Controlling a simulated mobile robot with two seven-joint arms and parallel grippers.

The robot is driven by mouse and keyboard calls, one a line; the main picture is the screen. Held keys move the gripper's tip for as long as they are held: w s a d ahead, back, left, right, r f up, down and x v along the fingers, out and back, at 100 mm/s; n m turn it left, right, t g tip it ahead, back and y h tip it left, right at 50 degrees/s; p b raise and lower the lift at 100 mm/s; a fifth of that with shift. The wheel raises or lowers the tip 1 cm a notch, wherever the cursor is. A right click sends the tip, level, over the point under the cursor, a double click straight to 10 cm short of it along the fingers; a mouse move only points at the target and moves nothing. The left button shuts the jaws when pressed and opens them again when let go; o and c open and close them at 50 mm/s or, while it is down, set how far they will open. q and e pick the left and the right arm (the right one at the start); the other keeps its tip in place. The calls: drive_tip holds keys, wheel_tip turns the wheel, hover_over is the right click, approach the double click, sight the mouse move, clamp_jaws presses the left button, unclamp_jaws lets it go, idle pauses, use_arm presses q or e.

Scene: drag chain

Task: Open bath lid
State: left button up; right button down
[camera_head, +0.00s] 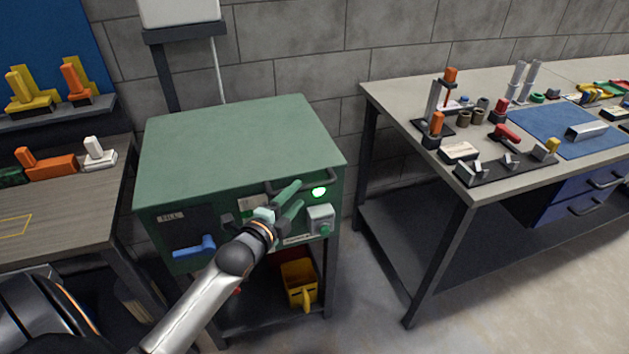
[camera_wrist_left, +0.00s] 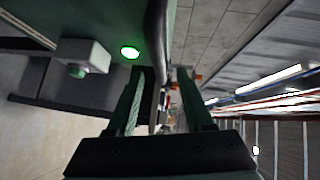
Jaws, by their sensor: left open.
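The bath is a green cabinet whose flat green lid (camera_head: 240,140) lies level and closed on top. A dark bar handle (camera_head: 325,181) runs along the lid's front edge. My left gripper (camera_head: 297,194) is open at the front, by the handle, with its green fingers pointing right. In the left wrist view, the handle (camera_wrist_left: 156,40) runs down toward the space between the fingertips (camera_wrist_left: 166,74). I cannot tell whether the fingers touch it. Part of the handle is hidden behind the fingers in the head view. My right gripper is not in view.
The cabinet front has a lit green lamp (camera_head: 319,192), a grey button box (camera_head: 320,219) and a blue lever (camera_head: 194,247). A yellow bin (camera_head: 299,284) stands below. A workbench (camera_head: 400,100) with parts is at right, another table (camera_head: 70,200) at left.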

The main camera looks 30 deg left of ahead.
use_arm(q)
drive_tip(key=w+f, duration=0.1)
drive_tip(key=w, duration=0.7)
drive_tip(key=shift+a, duration=0.2)
drive_tip(key=shift+w+f, duration=0.1)
